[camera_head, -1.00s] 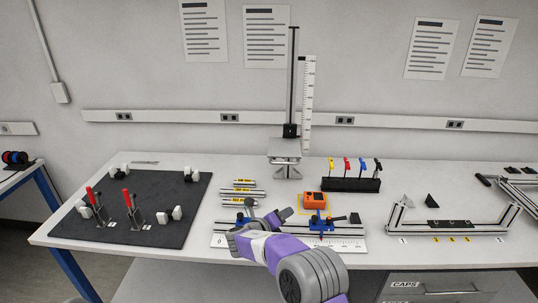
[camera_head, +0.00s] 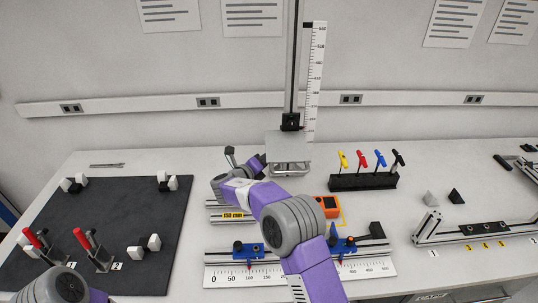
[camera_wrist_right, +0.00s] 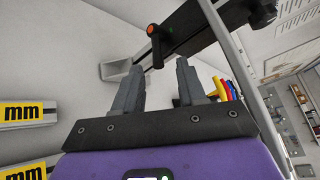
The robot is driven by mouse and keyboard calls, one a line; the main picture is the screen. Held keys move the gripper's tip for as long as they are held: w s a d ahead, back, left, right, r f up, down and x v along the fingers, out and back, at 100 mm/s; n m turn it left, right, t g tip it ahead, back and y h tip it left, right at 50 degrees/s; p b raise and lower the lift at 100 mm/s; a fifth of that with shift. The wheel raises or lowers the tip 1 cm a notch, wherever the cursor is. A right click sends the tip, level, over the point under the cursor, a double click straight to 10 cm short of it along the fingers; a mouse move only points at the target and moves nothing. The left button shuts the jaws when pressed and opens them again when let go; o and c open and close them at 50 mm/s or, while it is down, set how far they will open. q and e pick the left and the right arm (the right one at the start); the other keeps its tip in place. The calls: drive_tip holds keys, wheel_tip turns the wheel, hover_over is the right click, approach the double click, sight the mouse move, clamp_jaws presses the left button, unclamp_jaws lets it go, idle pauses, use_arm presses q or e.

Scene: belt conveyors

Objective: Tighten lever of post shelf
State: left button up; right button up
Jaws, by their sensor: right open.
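The post shelf stands at the back of the table: a dark upright post (camera_head: 295,60), a black clamp block (camera_head: 291,122) and a grey shelf plate (camera_head: 287,146). A lever with an orange end (camera_wrist_right: 153,31) shows in the right wrist view, just beyond the fingertips and between their lines. My right gripper (camera_head: 263,159) is just left of the shelf plate, pointing toward it. In the right wrist view its fingers (camera_wrist_right: 160,68) are apart with nothing between them. The lever cannot be made out in the head view. Only a piece of my left arm shows; its gripper is out of view.
A tall ruler (camera_head: 315,80) stands right of the post. A black holder (camera_head: 362,182) with coloured hex keys is to the right. An orange device (camera_head: 328,207) and a ruled rail (camera_head: 226,277) lie in front. A dark mat (camera_head: 150,215) with red-handled clamps is left.

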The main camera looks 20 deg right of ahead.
drive_tip(key=shift+x, duration=2.15)
drive_tip(key=shift+w+a+f, duration=0.1)
